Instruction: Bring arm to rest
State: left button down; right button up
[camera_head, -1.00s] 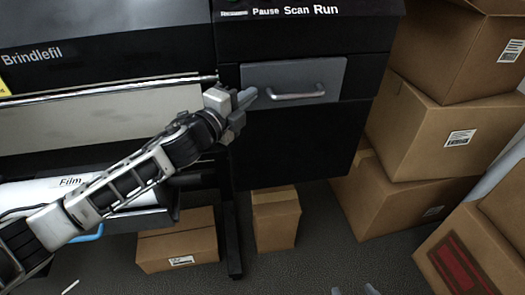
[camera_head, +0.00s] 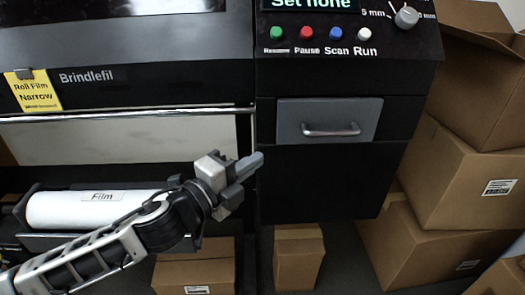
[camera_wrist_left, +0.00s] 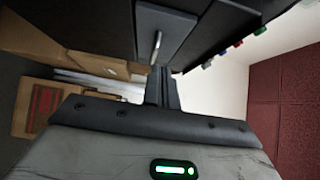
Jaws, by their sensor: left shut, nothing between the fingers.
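My left gripper (camera_head: 256,162) is in front of the black machine, just left of and below the grey drawer (camera_head: 355,112) with its bar handle (camera_head: 331,131). Its fingers are shut with nothing between them, and they look apart from the handle. In the left wrist view the shut fingers (camera_wrist_left: 161,86) point toward the drawer front, and the handle (camera_wrist_left: 156,46) shows beyond them. My right gripper is not in view.
A white film roll (camera_head: 70,209) lies in the machine's lower left tray. Coloured buttons (camera_head: 306,34) and a knob (camera_head: 406,17) sit above the drawer. Cardboard boxes (camera_head: 470,180) are stacked at the right, and smaller boxes (camera_head: 299,262) stand on the floor below.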

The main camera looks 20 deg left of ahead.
pick_arm(q)
jog(key=s+f+n+g+y, duration=0.2)
jog(key=s+f+n, duration=0.6)
jog(key=f, duration=0.5)
jog(key=s+f+n+g+y, duration=0.2)
jog(key=s+f+n+g, duration=0.2)
jog(key=s+f+n, duration=0.5)
notch_tip(320, 180, down, 4)
jog(key=n, duration=0.3)
jog(key=shift+s+f+n+y, duration=0.2)
jog(key=shift+n+y, duration=0.1)
jog(key=shift+y, duration=0.1)
